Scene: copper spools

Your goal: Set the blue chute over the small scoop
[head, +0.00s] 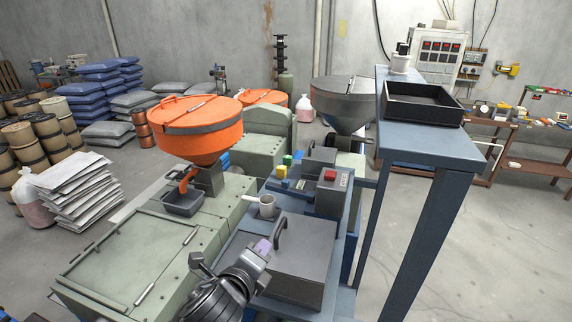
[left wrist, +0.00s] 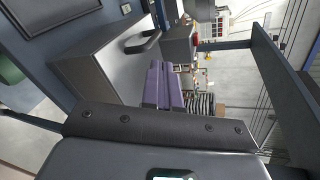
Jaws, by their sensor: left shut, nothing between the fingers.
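My left gripper (head: 262,248), with purple fingers, is above the front part of the dark grey lidded box, near its black handle. In the left wrist view its purple fingers (left wrist: 163,86) are together with nothing between them. A small light grey cup with a side handle (head: 266,206) stands on the blue bench behind the box; I cannot tell whether it is the small scoop. No blue chute can be made out for sure. An orange chute (head: 187,180) hangs under the orange hopper, over a dark grey tray (head: 183,203). My right gripper is not in view.
The dark grey box (head: 290,262) with its handle (head: 281,232) fills the bench front. Small coloured blocks (head: 282,171) and a control box with a red button (head: 330,186) are behind. A tall blue-grey stand (head: 428,142) with a black tray (head: 422,118) rises at the right.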

